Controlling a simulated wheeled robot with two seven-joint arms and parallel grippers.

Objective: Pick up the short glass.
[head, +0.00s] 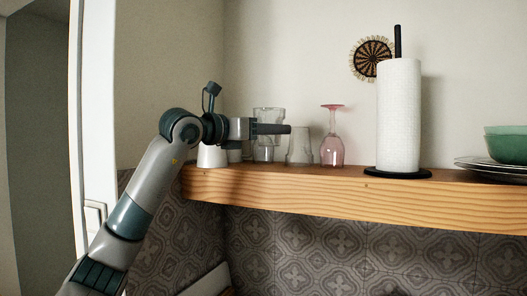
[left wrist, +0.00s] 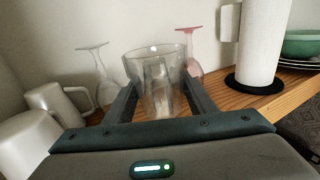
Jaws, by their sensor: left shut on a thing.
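The clear glass (head: 268,115) is upright, with its wide rim up, on or just above the wooden shelf at the left; I cannot tell whether its base touches. My left gripper (head: 284,129) reaches in level from the left and is shut on it. In the left wrist view the glass (left wrist: 141,62) stands between the two fingers of the gripper (left wrist: 159,88), its rim above them. The fingers hide part of its middle in the head view. My right gripper is in neither view.
An upside-down tumbler (head: 300,147) and a pink wine glass (head: 332,148) stand to the right on the shelf (head: 330,190). White mugs (head: 211,156) stand left, an upside-down clear wine glass (left wrist: 99,67) behind. A paper towel roll (head: 398,115) and green bowls (head: 507,145) are further right.

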